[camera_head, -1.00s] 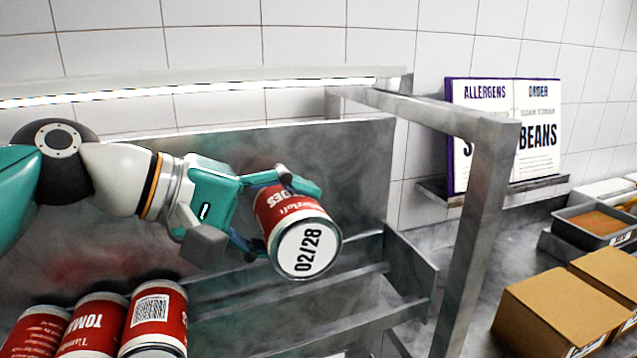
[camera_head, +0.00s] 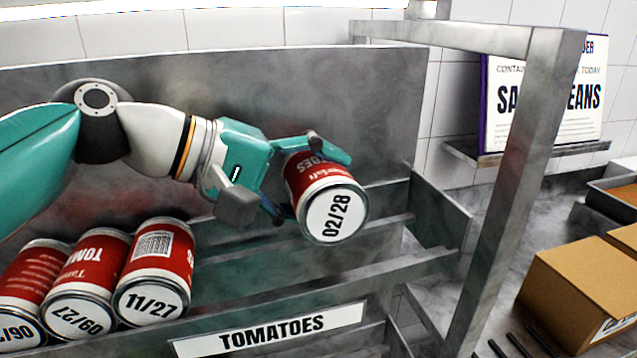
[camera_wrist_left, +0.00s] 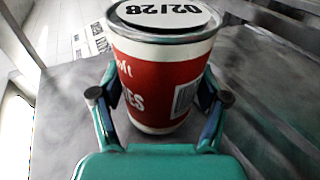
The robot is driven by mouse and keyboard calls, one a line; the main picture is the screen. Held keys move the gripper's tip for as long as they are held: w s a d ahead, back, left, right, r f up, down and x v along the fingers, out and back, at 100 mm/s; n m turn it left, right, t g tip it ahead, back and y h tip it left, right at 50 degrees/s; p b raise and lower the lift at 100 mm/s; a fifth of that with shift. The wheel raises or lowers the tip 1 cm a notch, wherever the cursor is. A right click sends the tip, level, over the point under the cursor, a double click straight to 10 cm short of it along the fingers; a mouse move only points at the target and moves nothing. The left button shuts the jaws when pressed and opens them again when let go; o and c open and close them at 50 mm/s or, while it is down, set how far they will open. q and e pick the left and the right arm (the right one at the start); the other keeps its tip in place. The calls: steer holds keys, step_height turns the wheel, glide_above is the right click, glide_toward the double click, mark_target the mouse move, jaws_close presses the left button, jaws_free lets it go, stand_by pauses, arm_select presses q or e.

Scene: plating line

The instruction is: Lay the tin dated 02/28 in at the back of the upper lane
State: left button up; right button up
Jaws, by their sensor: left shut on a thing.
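The red tin dated 02/28 (camera_head: 334,214) is in my left gripper (camera_head: 308,178), its white dated end turned toward the head camera and tilted a little downward. In the left wrist view the tin (camera_wrist_left: 165,75) sits between both fingers of the left gripper (camera_wrist_left: 160,100), which is shut around its sides. The tin is held above the sloping lane (camera_head: 400,238) labelled TOMATOES, near the right part of the rack. Several red tins lie side by side at the lane's left, dated 11/27 (camera_head: 155,270), 09/27 (camera_head: 85,285) and one cut off by the edge (camera_head: 25,290). My right gripper is not in view.
The lane between the 11/27 tin and the rack's right end is free of tins. A metal post (camera_head: 510,200) stands at the right. Cardboard boxes (camera_head: 580,285) and an allergen board (camera_head: 545,95) are beyond it. A TOMATOES label (camera_head: 270,328) is on the front rail.

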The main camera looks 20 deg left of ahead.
arm_select(q)
steer(key=shift+f+b, duration=2.1)
steer(key=shift+f, duration=0.65)
steer(key=o, duration=1.7)
steer(key=shift+o, duration=0.2)
